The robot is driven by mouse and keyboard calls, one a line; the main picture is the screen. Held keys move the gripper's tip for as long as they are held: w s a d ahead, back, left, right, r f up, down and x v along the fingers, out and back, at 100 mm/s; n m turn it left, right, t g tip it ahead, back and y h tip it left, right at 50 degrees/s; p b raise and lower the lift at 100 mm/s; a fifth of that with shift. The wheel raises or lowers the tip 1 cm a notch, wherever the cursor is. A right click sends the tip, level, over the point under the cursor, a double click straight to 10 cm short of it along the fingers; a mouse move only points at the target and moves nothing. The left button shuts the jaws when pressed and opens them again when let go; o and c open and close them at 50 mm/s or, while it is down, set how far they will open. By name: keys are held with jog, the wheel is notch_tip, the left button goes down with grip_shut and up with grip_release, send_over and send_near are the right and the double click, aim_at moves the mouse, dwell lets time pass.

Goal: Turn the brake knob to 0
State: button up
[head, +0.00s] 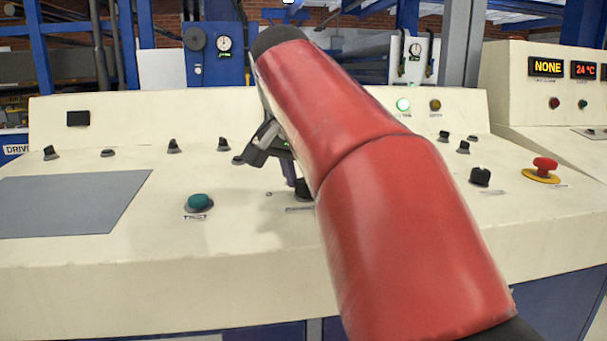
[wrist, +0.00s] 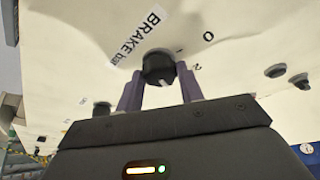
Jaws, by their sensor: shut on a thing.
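The brake knob (wrist: 157,66) is black and round, beside the printed label "BRAKE bar" in the wrist view. A "0" and a "2" are printed to its right, with a small mark between them. A pale line shows on the knob's lower side; its exact setting is hard to read. My gripper (wrist: 159,88) has one finger on each side of the knob and is shut on it. In the head view the knob (head: 303,189) is partly hidden by my red arm, and my gripper (head: 291,174) reaches down to it.
The cream console (head: 120,230) has a teal button (head: 198,202) and a grey panel (head: 70,205) at left. A black knob (head: 480,176) and a red emergency button (head: 545,165) stand at right. Several small knobs line the back.

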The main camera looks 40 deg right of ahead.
jog(key=n+t+p, duration=0.1)
jog(key=n, duration=0.1)
jog(key=n+y+p, duration=0.1)
jog(key=n, duration=0.2)
jog(key=shift+s+d+r+n+t, duration=0.1)
jog(key=shift+s+d+n+t, duration=0.1)
jog(key=shift+n+t, duration=0.15)
jog(key=n+y+p, duration=0.1)
jog(key=n, duration=0.1)
jog(key=n+t+y+p, duration=0.1)
jog(key=n, duration=0.1)
jog(key=shift+d+n, duration=0.15)
jog(key=shift+n, duration=0.1)
jog(key=n, duration=0.2)
jog(key=n+y+p, duration=0.1)
jog(key=n, duration=0.1)
jog(key=shift+d+n+y, duration=0.15)
jog(key=shift+n+y, duration=0.15)
jog(key=n, duration=0.2)
jog(key=n+y, duration=0.1)
jog(key=n, duration=0.1)
jog(key=shift+d+g+y, duration=0.15)
jog(key=shift+g+y, duration=0.1)
jog(key=shift+y, duration=0.05)
jog(key=shift+n, duration=0.4)
jog(key=o, duration=1)
jog(key=v, duration=0.7)
jog(key=shift+r, duration=0.25)
